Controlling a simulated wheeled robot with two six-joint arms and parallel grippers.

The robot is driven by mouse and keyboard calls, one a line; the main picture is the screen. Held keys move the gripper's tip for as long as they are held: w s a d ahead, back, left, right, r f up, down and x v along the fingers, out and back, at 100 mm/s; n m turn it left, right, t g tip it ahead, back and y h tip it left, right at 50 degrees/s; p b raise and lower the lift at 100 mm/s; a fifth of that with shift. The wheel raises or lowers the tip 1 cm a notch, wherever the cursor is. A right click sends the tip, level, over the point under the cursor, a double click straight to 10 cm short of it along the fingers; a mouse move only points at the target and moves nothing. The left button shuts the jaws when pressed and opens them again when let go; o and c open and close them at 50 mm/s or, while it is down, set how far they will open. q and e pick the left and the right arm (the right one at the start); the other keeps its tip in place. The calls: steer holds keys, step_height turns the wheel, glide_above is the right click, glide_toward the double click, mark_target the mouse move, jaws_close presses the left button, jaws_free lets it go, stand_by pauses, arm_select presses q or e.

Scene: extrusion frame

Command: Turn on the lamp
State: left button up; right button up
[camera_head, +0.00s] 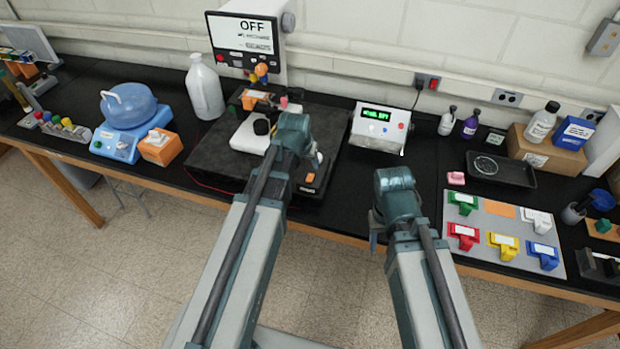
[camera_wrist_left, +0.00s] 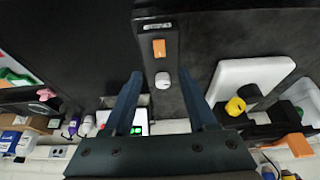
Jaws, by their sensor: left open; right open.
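A black control panel (camera_head: 312,190) on the dark bench has an orange rocker switch (camera_head: 310,177) and a white knob (camera_head: 319,158). I cannot tell for sure which part is the lamp. My left gripper is mostly hidden behind its wrist in the head view. In the left wrist view my left gripper (camera_wrist_left: 160,75) is open and empty, with the white knob (camera_wrist_left: 162,80) between its fingertips in the picture and the orange switch (camera_wrist_left: 159,47) just beyond. My right gripper (camera_head: 376,240) is open near the bench's front edge, partly hidden.
A white box with a green display (camera_head: 379,128) stands right of the panel. A white apparatus (camera_head: 252,134) stands to its left. A board with several coloured clips (camera_head: 503,238) and a black tray (camera_head: 501,170) lie at right. A white jug (camera_head: 205,92) stands at left.

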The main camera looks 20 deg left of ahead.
mark_target(311, 175)
arm_select(q)
steer(key=b+x, duration=0.7)
steer(key=x, duration=0.2)
steer(key=shift+f+b, duration=0.25)
steer(key=shift+b, duration=0.1)
steer(key=shift+r, duration=0.1)
jaws_close()
